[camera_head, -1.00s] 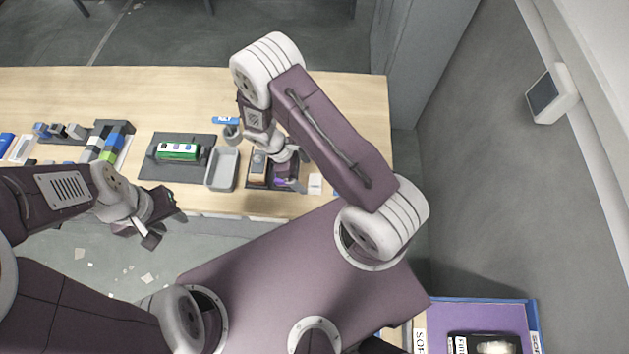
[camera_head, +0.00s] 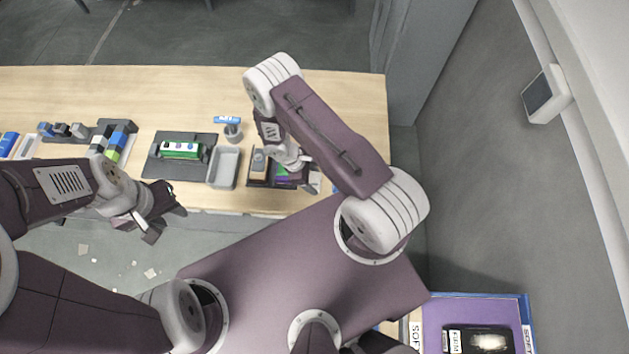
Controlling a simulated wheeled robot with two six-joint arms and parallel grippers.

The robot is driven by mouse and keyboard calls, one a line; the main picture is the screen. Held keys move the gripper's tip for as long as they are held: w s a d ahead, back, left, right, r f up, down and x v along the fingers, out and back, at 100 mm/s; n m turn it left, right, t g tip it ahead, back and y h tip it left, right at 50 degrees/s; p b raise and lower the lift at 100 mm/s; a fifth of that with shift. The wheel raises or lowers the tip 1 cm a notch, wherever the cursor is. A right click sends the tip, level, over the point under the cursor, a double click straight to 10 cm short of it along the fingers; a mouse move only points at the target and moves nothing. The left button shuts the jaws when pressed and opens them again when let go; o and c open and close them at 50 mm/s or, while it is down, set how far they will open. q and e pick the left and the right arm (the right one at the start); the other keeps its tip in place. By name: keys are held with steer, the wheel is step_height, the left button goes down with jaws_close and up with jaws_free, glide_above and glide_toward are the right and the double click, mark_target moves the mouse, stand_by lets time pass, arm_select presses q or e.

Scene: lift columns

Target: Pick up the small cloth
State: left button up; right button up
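A small pale square (camera_head: 316,177), which looks like the small cloth, lies on the wooden table near its front edge, right of a dark tray. The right gripper (camera_head: 309,186) is over it and hides part of it. The gripper points down, and its fingers are too small and covered to show whether they are open, shut or touching the square. My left gripper (camera_head: 165,222) is off the table's front edge at the left, with its fingers apart and nothing between them.
The dark tray (camera_head: 258,185) holds a tan block and purple and green pieces. Left of it are a grey bin (camera_head: 223,168), a grey cup (camera_head: 233,133), and a dark mat (camera_head: 159,171) with a green device (camera_head: 181,150). The table's back (camera_head: 170,90) is clear.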

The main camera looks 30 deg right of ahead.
mark_target(317, 180)
steer(key=shift+c, duration=1)
steer(key=shift+d+r, duration=0.1)
steer(key=shift+w+r, duration=0.1)
steer(key=shift+r, duration=0.15)
step_height(317, 180, up, 3)
steer(key=shift+f+b, duration=0.15)
steer(key=shift+b, duration=0.55)
steer(key=s+r, duration=0.2)
steer(key=s, duration=0.2)
steer(key=s+r+b, duration=0.1)
steer(key=s+r, duration=0.2)
steer(key=s, duration=0.1)
steer(key=s+d+r+b, duration=0.1)
steer(key=s+r, duration=0.1)
steer(key=s, duration=0.1)
steer(key=shift+s+r, duration=0.3)
steer(key=shift+s, duration=0.1)
